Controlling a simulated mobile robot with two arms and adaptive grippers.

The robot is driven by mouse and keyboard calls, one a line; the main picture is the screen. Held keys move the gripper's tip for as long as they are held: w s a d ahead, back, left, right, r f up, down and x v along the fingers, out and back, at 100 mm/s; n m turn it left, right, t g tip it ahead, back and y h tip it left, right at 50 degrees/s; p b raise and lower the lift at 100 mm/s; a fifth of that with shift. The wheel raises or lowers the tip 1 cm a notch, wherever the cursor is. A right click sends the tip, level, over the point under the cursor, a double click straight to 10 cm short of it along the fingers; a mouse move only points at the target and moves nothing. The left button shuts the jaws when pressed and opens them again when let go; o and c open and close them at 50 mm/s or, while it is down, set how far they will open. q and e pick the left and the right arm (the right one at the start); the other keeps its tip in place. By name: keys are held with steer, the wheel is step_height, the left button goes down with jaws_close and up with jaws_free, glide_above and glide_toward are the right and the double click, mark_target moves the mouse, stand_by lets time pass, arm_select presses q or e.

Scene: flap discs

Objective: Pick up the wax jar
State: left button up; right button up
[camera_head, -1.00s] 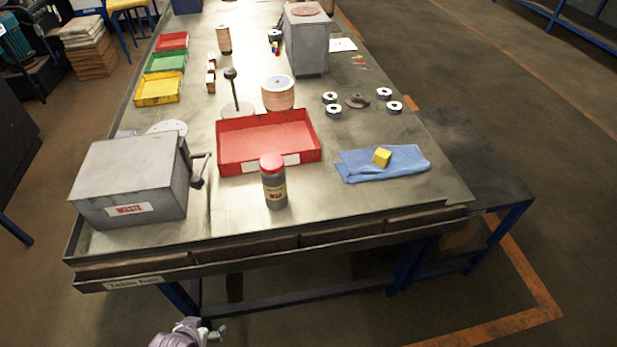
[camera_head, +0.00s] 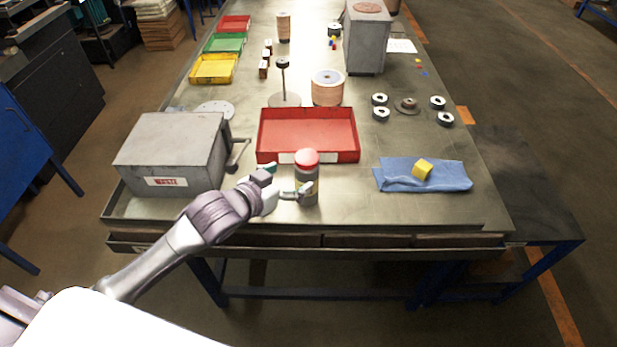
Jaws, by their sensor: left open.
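The wax jar (camera_head: 307,172) is a grey jar with a red lid and a label. It stands upright on the metal table (camera_head: 400,212), close to the front edge and just in front of the red tray. My left gripper (camera_head: 288,182) reaches in from the left at the height of the jar. Its fingers are open, and one finger overlaps the lower front of the jar in the picture. I cannot tell whether it touches the jar. My right gripper is not in view.
A grey waste box (camera_head: 172,152) with a side handle stands left of my gripper. A red tray (camera_head: 308,152) lies behind the jar. A blue cloth (camera_head: 445,176) with a yellow block (camera_head: 422,169) lies to the right. The table between jar and cloth is clear.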

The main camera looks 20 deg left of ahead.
mark_target(299, 173)
arm_select(q)
steer(key=x, duration=0.3)
steer(key=shift+w+f, duration=0.1)
steer(key=shift+w, duration=0.15)
steer(key=p+x, duration=0.1)
steer(key=x, duration=0.3)
steer(key=shift+w+f+p, duration=0.1)
steer(key=shift+f+p, duration=0.1)
steer(key=shift+p, duration=0.2)
steer(key=shift+w+f, duration=0.15)
steer(key=shift+c, duration=0.7)
steer(key=c, duration=1.3)
steer(key=shift+c, duration=0.9)
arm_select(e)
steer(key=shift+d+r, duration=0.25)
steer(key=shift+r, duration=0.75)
